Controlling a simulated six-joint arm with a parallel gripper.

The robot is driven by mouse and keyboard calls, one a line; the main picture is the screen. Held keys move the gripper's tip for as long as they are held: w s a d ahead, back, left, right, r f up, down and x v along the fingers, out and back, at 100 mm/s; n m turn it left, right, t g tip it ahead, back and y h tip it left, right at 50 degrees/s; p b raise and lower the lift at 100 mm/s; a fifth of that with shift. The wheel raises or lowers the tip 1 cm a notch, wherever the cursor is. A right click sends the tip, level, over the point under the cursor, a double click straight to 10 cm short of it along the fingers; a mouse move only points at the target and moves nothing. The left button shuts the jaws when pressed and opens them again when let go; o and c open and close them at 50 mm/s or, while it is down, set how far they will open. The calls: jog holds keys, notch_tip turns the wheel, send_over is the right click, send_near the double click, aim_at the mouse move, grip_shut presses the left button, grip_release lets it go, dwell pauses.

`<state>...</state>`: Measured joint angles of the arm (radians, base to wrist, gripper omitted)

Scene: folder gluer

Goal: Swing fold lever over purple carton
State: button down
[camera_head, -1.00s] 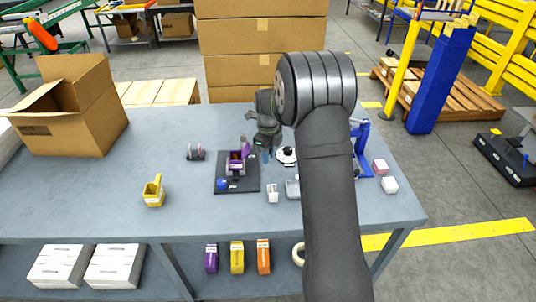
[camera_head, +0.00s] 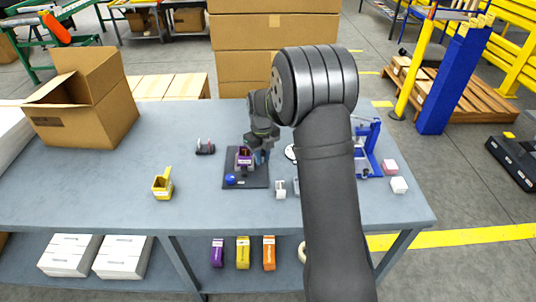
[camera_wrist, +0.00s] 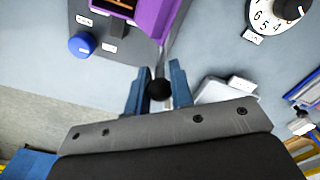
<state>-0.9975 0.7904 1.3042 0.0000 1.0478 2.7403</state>
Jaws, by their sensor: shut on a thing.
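The purple carton (camera_head: 244,161) sits in a fixture on a dark base plate (camera_head: 260,182); it also shows at the top of the wrist view (camera_wrist: 152,18). A blue knob (camera_head: 231,180) is on the plate's front left. The fold lever (camera_wrist: 166,52) shows in the wrist view as a thin metal rod beside the carton, ending in a black ball knob (camera_wrist: 159,89). My gripper (camera_wrist: 159,92) has its blue fingers shut on this knob. In the head view my gripper (camera_head: 260,157) is at the carton's right side, and the lever is hard to make out.
A round dial (camera_wrist: 278,14) is right of the plate. A small white block (camera_head: 280,189), a blue stand (camera_head: 372,150) and pink and white blocks (camera_head: 399,185) are further right.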

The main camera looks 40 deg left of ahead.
jog(key=shift+s+a+m, duration=0.6)
jog(key=shift+s+m, duration=0.1)
jog(key=shift+s, duration=0.05)
jog(key=c, duration=1.3)
grip_release()
notch_tip(320, 180, up, 18)
jog(key=shift+f, duration=0.25)
